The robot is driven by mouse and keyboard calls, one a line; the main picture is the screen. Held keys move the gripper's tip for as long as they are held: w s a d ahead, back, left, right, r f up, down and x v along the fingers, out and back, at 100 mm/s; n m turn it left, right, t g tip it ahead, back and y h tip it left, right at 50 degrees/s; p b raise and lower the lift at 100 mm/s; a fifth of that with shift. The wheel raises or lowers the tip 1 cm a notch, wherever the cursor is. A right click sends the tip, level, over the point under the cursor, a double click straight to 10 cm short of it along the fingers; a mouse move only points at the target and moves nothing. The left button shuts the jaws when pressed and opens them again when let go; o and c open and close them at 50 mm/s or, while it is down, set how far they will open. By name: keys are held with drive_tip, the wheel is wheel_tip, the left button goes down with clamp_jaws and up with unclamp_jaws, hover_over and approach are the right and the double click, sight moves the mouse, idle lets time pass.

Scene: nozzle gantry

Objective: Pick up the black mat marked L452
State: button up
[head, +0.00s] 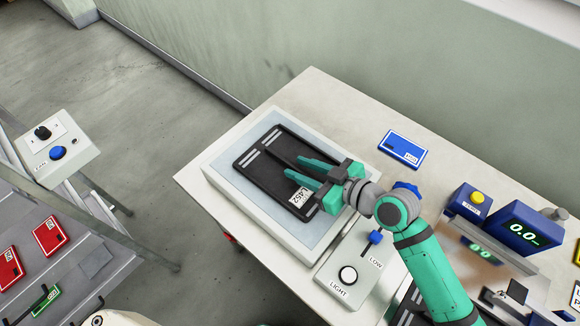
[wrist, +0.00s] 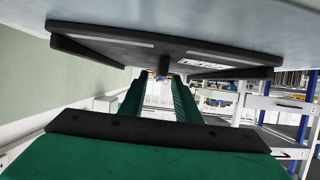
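The black mat (head: 262,177) with a white label reading L452 lies on the pale panel of a light box (head: 221,182) on the table. It has light stripes near its far end. My gripper (head: 293,165) is over the mat's right part, its two green fingers apart with a gap between them. I cannot tell whether the fingertips touch the mat.
A control box (head: 345,276) marked LIGHT and LOW stands at the light box's near right. A blue tagged card (head: 403,149) lies on the table beyond. A blue scale display (head: 524,228) stands at the right. Red cards (head: 50,235) lie on a grey surface at left.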

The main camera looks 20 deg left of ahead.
sight(290, 167)
drive_tip(key=shift+x, duration=1.2)
drive_tip(key=shift+w, duration=0.1)
clamp_jaws()
